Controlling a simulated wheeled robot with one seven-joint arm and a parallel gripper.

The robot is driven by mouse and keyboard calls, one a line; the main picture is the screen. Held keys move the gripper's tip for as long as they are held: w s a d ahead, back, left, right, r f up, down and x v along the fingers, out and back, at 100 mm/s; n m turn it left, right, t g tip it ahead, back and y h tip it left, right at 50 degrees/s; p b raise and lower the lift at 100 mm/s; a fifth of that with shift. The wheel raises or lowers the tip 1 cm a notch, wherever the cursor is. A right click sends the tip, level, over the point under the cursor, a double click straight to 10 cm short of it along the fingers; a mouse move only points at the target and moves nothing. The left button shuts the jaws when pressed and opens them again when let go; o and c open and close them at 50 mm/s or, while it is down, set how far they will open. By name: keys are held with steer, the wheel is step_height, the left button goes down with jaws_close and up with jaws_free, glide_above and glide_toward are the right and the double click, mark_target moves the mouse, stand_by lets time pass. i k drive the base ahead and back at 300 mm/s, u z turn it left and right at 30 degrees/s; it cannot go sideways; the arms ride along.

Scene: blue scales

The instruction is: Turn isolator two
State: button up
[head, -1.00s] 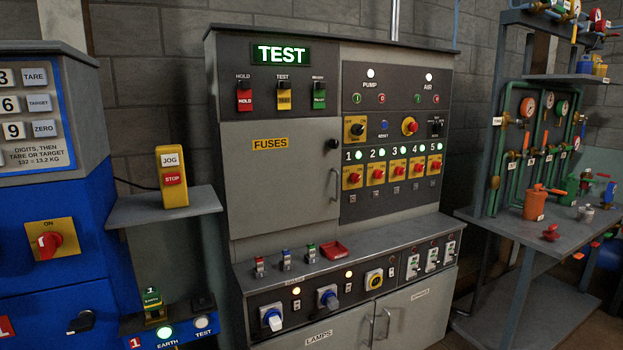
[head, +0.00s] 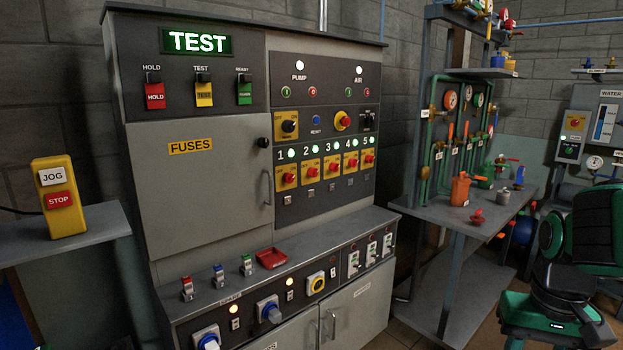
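Isolator two (head: 311,175) is a red rotary knob on a yellow plate, second from left in a row of several alike on the upright panel. A white number 2 (head: 306,154) and a lit green lamp (head: 317,152) are above it. The knob is too small to tell its exact setting. Isolator one (head: 287,179) is close on its left and isolator three (head: 332,167) close on its right, both with lit green lamps above. My gripper is not in view, and nothing covers the isolator row.
A grey fuses door (head: 196,195) with a handle is left of the row. A sloped ledge (head: 330,240) juts out below, holding small switches and a red tray (head: 271,258). A yellow jog/stop box (head: 59,198) stands on a left shelf. A pipework bench (head: 455,215) is at right.

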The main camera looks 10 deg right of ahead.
mark_target(313, 173)
steer(key=k, duration=1.2)
steer(key=z, duration=0.7)
steer(key=i, duration=2.2)
steer(key=u, duration=0.55)
